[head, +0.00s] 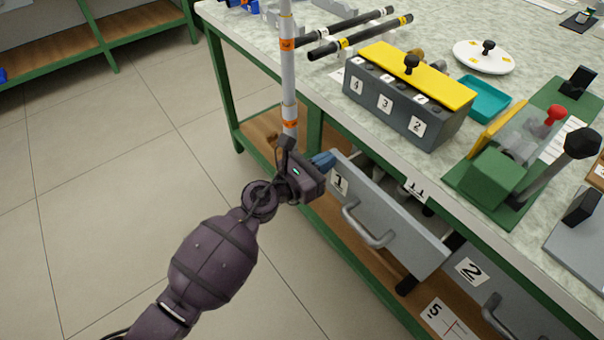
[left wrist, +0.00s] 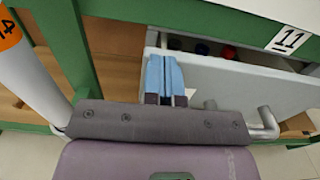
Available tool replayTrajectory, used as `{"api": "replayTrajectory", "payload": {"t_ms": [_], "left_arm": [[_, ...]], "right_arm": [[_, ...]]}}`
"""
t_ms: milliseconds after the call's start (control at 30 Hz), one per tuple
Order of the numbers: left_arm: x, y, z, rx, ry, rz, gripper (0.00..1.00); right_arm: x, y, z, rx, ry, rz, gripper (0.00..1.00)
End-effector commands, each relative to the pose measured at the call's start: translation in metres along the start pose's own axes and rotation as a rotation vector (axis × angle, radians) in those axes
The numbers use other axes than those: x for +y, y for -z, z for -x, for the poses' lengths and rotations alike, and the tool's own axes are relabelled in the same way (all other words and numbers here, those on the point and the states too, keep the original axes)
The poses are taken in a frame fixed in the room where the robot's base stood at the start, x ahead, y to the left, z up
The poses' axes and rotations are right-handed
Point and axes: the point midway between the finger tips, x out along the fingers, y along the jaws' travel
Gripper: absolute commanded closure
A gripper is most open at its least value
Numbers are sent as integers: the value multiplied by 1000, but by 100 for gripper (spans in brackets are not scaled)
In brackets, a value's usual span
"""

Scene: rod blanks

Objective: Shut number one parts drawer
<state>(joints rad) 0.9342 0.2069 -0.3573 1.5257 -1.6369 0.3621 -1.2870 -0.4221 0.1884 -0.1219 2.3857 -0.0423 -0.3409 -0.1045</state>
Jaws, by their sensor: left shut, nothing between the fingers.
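The number one parts drawer (head: 385,222) has a grey front with a "1" label and a bar handle. It stands pulled out from under the bench in the head view. The left wrist view shows its front (left wrist: 230,80) close up, with small red and blue items partly visible inside. My left gripper (head: 325,159) is shut and empty, its blue fingertips at the upper left of the drawer front. In the left wrist view the fingertips (left wrist: 165,62) overlap the drawer front; I cannot tell whether they touch it. My right gripper is not in view.
A grey drawer marked 2 (head: 500,300) is right of drawer one. A pale pole with orange bands (head: 288,70) rises just behind my left gripper. The bench top holds a numbered block with a yellow lid (head: 400,110) and a green fixture (head: 490,175). Floor at left is clear.

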Motion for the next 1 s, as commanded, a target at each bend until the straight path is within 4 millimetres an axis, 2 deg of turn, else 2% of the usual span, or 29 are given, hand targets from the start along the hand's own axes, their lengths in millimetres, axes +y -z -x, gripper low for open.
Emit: {"api": "replayTrajectory", "payload": {"t_ms": [33, 200, 400, 1000], "left_arm": [[-1, 2, -12, 0, 3, 2, 100], [-1, 2, -40, 1, 1, 2, 100], [-1, 2, -59, 1, 1, 3, 100], [1, -3, -66, -5, -2, -1, 100]], "right_arm": [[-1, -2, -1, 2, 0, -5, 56], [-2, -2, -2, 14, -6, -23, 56], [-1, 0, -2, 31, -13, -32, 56], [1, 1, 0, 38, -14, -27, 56]]}}
